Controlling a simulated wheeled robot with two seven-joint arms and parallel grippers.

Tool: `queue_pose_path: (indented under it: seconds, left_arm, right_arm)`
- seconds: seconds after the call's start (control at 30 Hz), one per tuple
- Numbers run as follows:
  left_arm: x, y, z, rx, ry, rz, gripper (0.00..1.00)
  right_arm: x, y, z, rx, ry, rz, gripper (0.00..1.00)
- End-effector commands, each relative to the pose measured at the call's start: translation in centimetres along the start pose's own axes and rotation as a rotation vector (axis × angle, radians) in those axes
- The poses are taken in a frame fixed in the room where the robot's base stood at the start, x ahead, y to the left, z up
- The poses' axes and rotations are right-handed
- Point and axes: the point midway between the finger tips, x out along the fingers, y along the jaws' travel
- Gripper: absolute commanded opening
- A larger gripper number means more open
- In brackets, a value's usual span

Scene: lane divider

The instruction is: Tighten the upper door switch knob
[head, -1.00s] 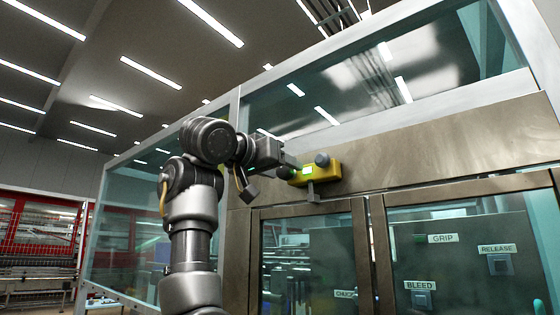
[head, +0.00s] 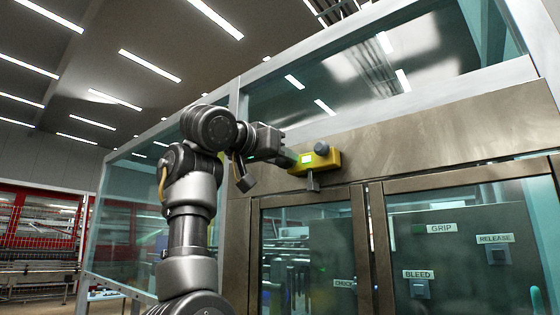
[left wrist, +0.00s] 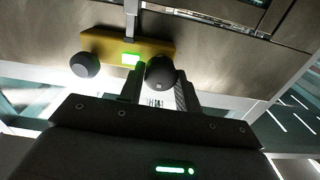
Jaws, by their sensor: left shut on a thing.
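A yellow door switch box (head: 328,163) is fixed on the brown frame above the glass doors, with a small lit green window (head: 306,159). The box also shows in the left wrist view (left wrist: 108,46), carrying two dark round knobs. My left gripper (head: 289,158) reaches the box's left end. My right gripper is out of view.
Glass doors below carry labels GRIP (head: 441,228), RELEASE (head: 495,239) and BLEED (head: 418,274). A red-framed rack (head: 38,235) stands far left.

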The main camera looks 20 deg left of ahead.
Motion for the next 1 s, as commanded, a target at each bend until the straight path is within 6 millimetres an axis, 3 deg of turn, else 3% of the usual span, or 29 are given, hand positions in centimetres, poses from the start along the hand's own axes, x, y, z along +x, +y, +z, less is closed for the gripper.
queue_pose_path:
  seconds: [0.4, 1.0]
  left_arm:
    - [-0.1, 0.1, 0.2, 0.361, 0.002, -0.001, 0.10]
    - [-0.1, 0.2, 0.1, 0.933, 0.001, -0.001, 0.10]
  right_arm:
    - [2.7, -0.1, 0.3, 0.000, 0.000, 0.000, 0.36]
    - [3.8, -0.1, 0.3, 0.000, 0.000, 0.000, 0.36]
